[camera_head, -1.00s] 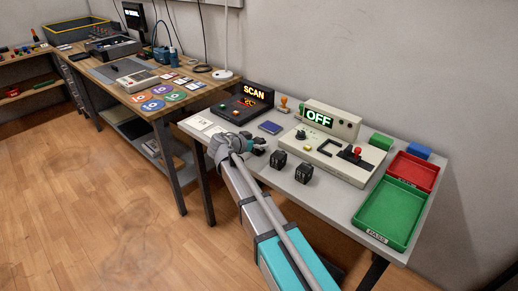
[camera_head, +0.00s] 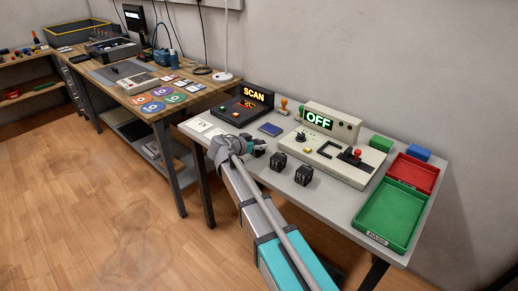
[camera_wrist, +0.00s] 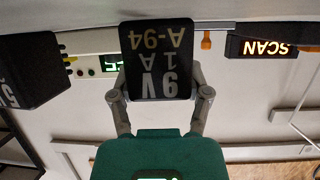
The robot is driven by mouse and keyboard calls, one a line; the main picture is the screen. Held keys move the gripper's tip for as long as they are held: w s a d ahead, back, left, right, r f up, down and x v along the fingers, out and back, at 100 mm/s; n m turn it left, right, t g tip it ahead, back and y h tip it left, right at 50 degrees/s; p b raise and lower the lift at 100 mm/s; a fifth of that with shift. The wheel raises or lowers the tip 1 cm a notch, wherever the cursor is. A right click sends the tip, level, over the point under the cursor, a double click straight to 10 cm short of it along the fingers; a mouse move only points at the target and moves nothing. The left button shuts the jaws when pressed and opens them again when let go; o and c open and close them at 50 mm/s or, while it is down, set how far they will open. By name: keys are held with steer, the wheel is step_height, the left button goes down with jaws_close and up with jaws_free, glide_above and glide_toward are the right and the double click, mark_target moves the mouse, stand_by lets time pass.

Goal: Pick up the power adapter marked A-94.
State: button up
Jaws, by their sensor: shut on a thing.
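The black power adapter marked A-94 (camera_wrist: 157,62) is between the fingers of my gripper in the wrist view. Its label, upside down there, reads 9V, 1A, A-94. In the head view my gripper (camera_head: 251,146) is over the near left part of the grey table, and the held adapter shows only as a small dark shape. Two other black adapters, one nearer my gripper (camera_head: 278,161) and one farther right (camera_head: 303,174), stand on the table. One more black adapter with a 5V label (camera_wrist: 30,70) shows at the left of the wrist view.
The scanner with the SCAN sign (camera_head: 243,107) stands behind my gripper. A test station showing OFF (camera_head: 330,145) stands at the back middle. A green PASS tray (camera_head: 375,241) and a red tray (camera_head: 413,173) are at right.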

steer(key=shift+c, duration=0.6)
steer(key=shift+r, duration=0.2)
step_height(320, 180, up, 2)
steer(key=p, duration=0.2)
steer(key=shift+r+p, duration=0.1)
steer(key=shift+p, duration=0.2)
steer(key=s+d+r+p, duration=0.1)
steer(key=s+r+p, duration=0.9)
steer(key=s, duration=0.4)
steer(key=shift+d+r, duration=0.15)
steer(key=shift+r, duration=0.05)
